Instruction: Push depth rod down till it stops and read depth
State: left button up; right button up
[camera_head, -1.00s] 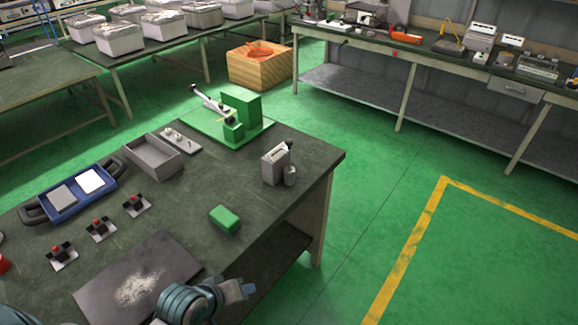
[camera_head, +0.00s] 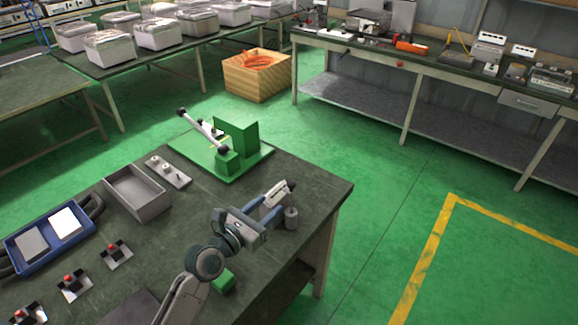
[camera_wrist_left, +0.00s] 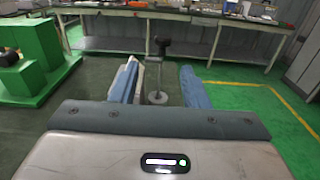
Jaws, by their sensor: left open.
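A small upright light-grey device (camera_head: 276,202) with a dark top stands near the table's right edge. A short grey cylinder (camera_head: 291,218) stands close beside it. My left gripper (camera_head: 269,207) is open, with its blue fingers reaching toward the device from the left. In the left wrist view, a thin upright rod with a black knob (camera_wrist_left: 163,45) shows between the open fingers (camera_wrist_left: 160,66), above a round grey piece (camera_wrist_left: 157,97). A pale part shows beside the left finger. I cannot tell whether the fingers touch anything, and any depth reading is too small to make out. My right gripper is out of view.
A green block (camera_head: 222,280) lies partly hidden under my left arm. A green fixture (camera_head: 237,140) with a slanted lever stands at the table's far end. An open grey tray (camera_head: 140,192) and a blue carrier (camera_head: 52,238) are on the left. The table edge is close on the right.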

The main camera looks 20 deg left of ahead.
aim_at(290, 182)
pick_arm(q)
jog(key=x, duration=0.6)
jog(key=r+p+x, duration=0.1)
jog(key=x, duration=0.2)
jog(key=shift+w+d, duration=0.15)
jog(key=shift+w, duration=0.1)
jog(key=shift+w+d, duration=0.15)
jog(key=shift+w, duration=0.05)
jog(key=shift+d+r, duration=0.2)
jog(key=shift+f, duration=0.1)
jog(key=shift+w, duration=0.1)
grip_shut()
